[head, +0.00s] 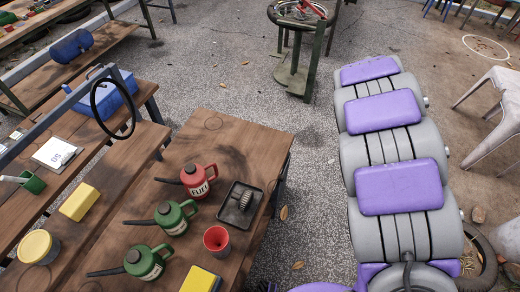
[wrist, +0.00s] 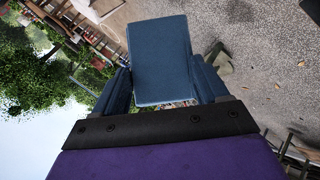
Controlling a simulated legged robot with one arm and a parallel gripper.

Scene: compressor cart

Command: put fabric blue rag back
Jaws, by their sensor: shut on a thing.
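In the wrist view, my gripper (wrist: 162,84) shows dark blue side parts at left and right, beyond a black strip and a purple surface. It is shut on a flat, roughly rectangular blue piece, which looks like the fabric blue rag (wrist: 161,50). The rag stands out past the side parts, with pavement and greenery behind it. Its far side and the exact gripping contact are hidden. Neither the gripper nor the rag can be made out in the head view.
A wooden table (head: 245,143) holds a red fuel can (head: 198,181), green cans (head: 175,217), a red cup (head: 216,240), a black tray with a brush (head: 241,203) and yellow blocks. A blue box (head: 104,94) sits on the left bench. Grey pavement (head: 228,75) is open beyond.

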